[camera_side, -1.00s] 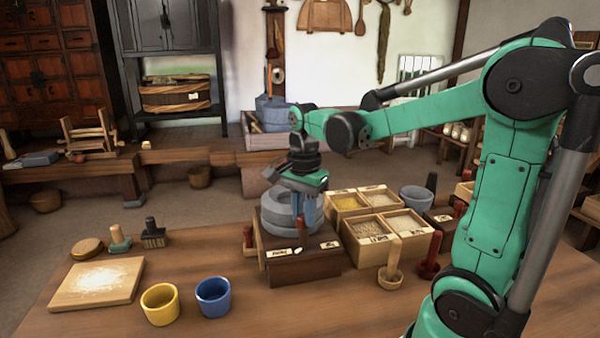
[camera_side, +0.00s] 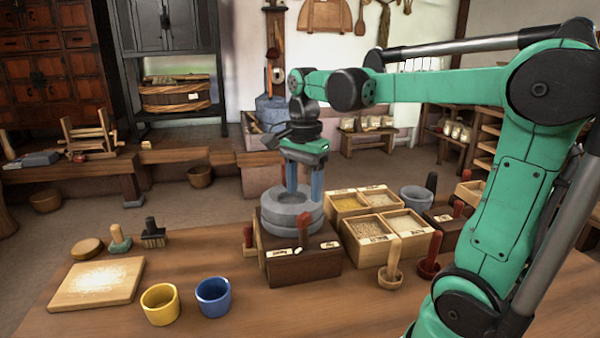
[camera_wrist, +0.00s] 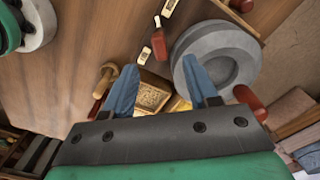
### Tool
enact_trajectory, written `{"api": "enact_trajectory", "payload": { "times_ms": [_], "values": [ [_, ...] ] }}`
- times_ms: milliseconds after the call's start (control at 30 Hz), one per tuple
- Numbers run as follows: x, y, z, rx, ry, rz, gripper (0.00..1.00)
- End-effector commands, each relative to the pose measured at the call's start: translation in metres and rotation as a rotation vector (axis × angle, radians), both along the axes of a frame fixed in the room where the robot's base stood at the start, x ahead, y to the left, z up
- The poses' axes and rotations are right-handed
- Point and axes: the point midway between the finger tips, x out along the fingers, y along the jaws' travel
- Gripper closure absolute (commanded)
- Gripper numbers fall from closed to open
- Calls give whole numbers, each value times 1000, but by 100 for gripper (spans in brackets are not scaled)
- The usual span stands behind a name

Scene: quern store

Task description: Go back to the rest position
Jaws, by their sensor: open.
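My gripper (camera_side: 304,192) is open and empty, pointing down just above the grey stone quern (camera_side: 278,222). Its two blue fingers are spread apart, with nothing between them. In the wrist view the gripper (camera_wrist: 160,66) also shows open, with the quern (camera_wrist: 178,66) below, partly behind the right finger. The quern rests on a dark wooden base (camera_side: 305,266) with small labels.
Right of the quern are divided grain boxes (camera_side: 388,255), a wooden pestle (camera_side: 391,262) and a grey bowl (camera_side: 416,198). A yellow cup (camera_side: 160,304), a blue cup (camera_side: 213,297) and a floured board (camera_side: 95,283) stand at the left. The space above the table is clear.

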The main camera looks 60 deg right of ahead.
Motion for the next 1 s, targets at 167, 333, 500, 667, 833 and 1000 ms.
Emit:
{"api": "enact_trajectory", "payload": {
  "times_ms": [167, 333, 500, 667, 833, 1000],
  "values": [
    [0, 0, 4, 0, 0, 0, 47],
    [0, 0, 4, 0, 0, 1, 47],
    [0, 16, -1, -31, -65, 196, 47],
    [-2, 55, -17, -155, -237, 738, 47],
    [-7, 91, -34, -351, -391, 1286, 47],
    [-10, 109, -44, -493, -461, 1571, 47]
  ]
}}
